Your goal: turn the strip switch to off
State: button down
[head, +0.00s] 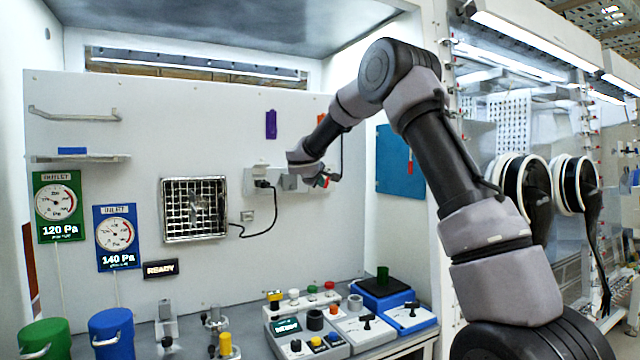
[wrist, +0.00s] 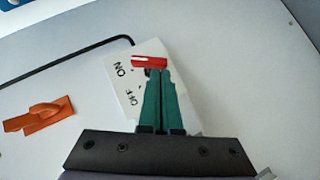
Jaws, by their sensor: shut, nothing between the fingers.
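The strip switch (wrist: 118,88) is a white plate marked ON and OFF in the wrist view. Its red lever (wrist: 148,62) shows just beyond my fingertips, on the ON side of the plate in this picture. My gripper (wrist: 155,76) has its green fingers shut and empty, lying over the plate, which they partly hide. I cannot tell whether the tips touch the lever. In the head view my gripper (head: 325,181) is at the white wall strip (head: 250,183) and hides much of the switch.
An orange hook (wrist: 40,116) is on the wall near the switch. A black cable (head: 268,232) hangs from a plug on the strip. A wire grille (head: 164,210) is to the left. Several control boxes (head: 350,337) stand on the bench below. A blue panel (head: 395,170) is at the right.

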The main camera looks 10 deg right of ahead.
jog(key=shift+d+f+n+t+h, duration=0.2)
jog(key=shift+f+n+t+h, duration=0.1)
jog(key=shift+f, duration=0.05)
jog(key=shift+w+d+f+n+t+h, duration=0.1)
jog(key=shift+d+f+n+t+h, duration=0.3)
jog(key=shift+f+n+h, duration=0.1)
jog(key=shift+d+f, duration=0.1)
jog(key=shift+f, duration=0.05)
dwell(0.8)
